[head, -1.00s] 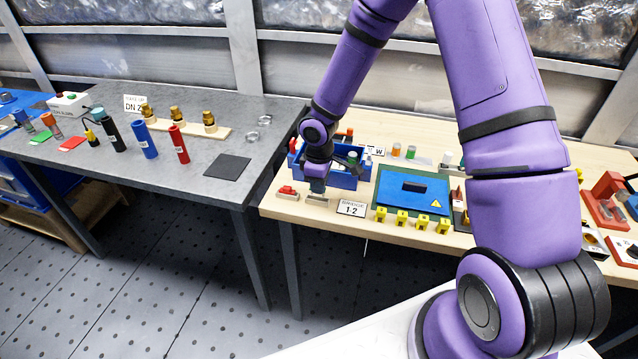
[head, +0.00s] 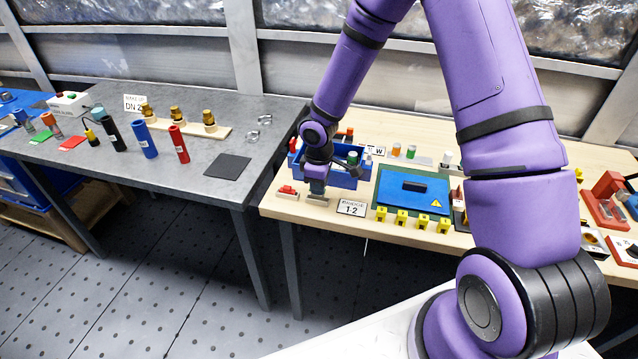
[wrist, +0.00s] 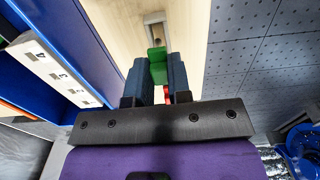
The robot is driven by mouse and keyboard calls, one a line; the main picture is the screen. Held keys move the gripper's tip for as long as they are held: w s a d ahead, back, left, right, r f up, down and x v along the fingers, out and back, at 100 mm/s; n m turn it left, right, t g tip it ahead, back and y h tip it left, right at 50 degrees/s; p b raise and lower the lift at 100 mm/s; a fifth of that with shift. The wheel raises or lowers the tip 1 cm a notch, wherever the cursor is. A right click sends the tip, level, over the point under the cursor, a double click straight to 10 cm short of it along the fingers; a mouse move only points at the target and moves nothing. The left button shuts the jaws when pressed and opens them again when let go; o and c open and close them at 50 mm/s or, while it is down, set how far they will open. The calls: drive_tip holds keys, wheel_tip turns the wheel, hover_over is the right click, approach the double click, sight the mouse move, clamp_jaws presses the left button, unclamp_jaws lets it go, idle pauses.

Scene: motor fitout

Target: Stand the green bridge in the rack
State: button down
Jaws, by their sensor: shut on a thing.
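The green bridge (wrist: 157,62) shows in the wrist view as a green block between the two blue-grey fingers. My gripper (wrist: 158,66) is shut on it. Just beyond it is a small pale base with a grey slotted part (wrist: 155,18), which may be the rack; I cannot tell whether the bridge touches it. In the head view my gripper (head: 317,188) points down low over a small pale base (head: 318,202) at the front left of the wooden table. The bridge is hidden there by the gripper.
A blue bin (head: 347,180) stands right behind my gripper, and its numbered labels (wrist: 57,72) show in the wrist view. A red part on a base (head: 287,192) is close on the left. The "BRIDGE 1-2" sign (head: 351,208) and a blue-covered box (head: 405,196) are right.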

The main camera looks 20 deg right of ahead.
drive_tip(key=shift+f, duration=1.2)
drive_tip(key=c, duration=1)
unclamp_jaws()
wheel_tip(320, 180, up, 11)
drive_tip(key=shift+f, duration=0.1)
